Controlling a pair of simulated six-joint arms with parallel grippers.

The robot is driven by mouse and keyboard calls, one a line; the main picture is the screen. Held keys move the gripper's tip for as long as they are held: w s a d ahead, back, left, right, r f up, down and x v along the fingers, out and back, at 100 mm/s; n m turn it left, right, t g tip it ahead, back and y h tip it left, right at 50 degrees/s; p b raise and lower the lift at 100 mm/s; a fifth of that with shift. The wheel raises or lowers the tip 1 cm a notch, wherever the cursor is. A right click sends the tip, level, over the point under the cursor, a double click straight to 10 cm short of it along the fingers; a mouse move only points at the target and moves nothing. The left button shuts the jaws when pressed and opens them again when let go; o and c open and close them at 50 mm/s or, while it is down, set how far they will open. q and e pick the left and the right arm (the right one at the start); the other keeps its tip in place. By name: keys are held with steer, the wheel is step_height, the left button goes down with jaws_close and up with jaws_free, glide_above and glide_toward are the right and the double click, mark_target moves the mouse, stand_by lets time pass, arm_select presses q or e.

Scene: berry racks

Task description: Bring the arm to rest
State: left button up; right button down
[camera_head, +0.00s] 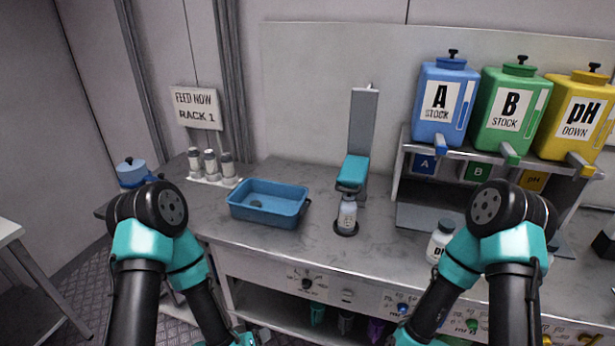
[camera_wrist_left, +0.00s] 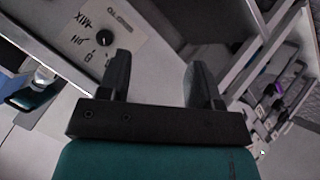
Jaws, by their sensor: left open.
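My left arm (camera_head: 150,245) is folded at the lower left of the head view, elbow up, with its forearm running down in front of the bench. My left gripper (camera_wrist_left: 160,70) shows in the left wrist view with its two dark fingers apart and nothing between them. My right arm (camera_head: 490,250) is folded in a similar way at the lower right, in front of the bench. Its gripper is out of the frame.
A blue tray (camera_head: 268,203), a bottle (camera_head: 347,214) under a teal-headed stand and a white bottle (camera_head: 439,241) stand on the bench. Blue (camera_head: 443,105), green (camera_head: 512,112) and yellow (camera_head: 578,118) stock tanks sit on a shelf. A panel with a knob (camera_wrist_left: 104,40) is near the left gripper.

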arm_select(q)
steer(key=s+a+f+g+y, duration=0.2)
steer(key=s+a+f+g, duration=0.2)
steer(key=s+a+g, duration=0.3)
steer(key=s, duration=0.3)
steer(key=shift+s+g, duration=0.3)
steer(key=shift+g, duration=0.1)
